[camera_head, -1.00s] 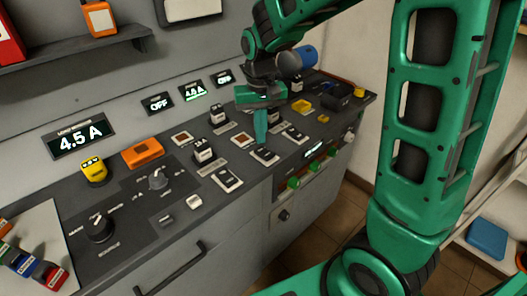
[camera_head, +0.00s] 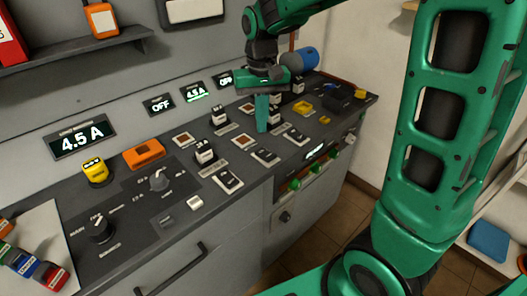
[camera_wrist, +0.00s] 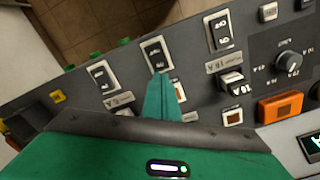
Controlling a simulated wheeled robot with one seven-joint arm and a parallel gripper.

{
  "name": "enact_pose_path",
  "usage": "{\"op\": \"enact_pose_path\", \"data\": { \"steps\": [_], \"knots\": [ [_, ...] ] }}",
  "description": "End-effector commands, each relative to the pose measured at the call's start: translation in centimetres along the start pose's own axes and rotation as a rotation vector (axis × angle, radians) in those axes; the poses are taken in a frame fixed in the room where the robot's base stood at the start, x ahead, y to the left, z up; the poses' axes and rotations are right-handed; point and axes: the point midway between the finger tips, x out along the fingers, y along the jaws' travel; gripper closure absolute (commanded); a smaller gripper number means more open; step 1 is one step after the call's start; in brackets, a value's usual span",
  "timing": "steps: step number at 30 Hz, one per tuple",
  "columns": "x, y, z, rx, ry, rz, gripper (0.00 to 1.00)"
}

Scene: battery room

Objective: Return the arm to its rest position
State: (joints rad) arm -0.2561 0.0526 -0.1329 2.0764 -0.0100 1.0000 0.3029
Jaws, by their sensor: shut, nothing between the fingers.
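My green gripper (camera_head: 262,126) hangs from my arm, pointing down over the right half of the grey console (camera_head: 232,212). Its fingers are together with nothing between them. In the head view its tip is near the rocker switches (camera_head: 266,157) and appears above the panel. In the wrist view my gripper (camera_wrist: 161,78) points toward a white-framed rocker switch (camera_wrist: 157,53), and I cannot tell the exact gap. Part of the console behind the gripper is hidden.
A 4.5 A display (camera_head: 82,136), a yellow block (camera_head: 95,170) and an orange block (camera_head: 144,153) are at the left. A shelf (camera_head: 75,50) hangs on the wall. Open floor (camera_head: 322,222) lies right of the console.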

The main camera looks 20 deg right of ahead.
Motion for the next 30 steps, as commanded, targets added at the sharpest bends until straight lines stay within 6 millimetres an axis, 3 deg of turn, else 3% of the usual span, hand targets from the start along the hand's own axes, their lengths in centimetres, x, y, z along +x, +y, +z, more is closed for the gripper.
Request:
{"op": "enact_pose_path", "data": {
  "steps": [7, 11, 14, 21, 27, 30],
  "knots": [
    [-0.1, 0.5, 0.2, 0.006, 0.0, 0.0, 1.0],
    [-0.6, 3.4, 1.7, 0.046, 0.003, 0.002, 1.0],
    [-1.2, 7.4, 4.2, 0.1, 0.004, 0.004, 1.0],
    [-1.2, 16.2, 12.9, 0.246, 0.003, 0.004, 1.0],
    [-0.1, 20.0, 20.0, 0.339, -0.003, -0.003, 1.0],
    [0.6, 20.8, 22.2, 0.368, -0.006, -0.005, 1.0]
  ]
}}
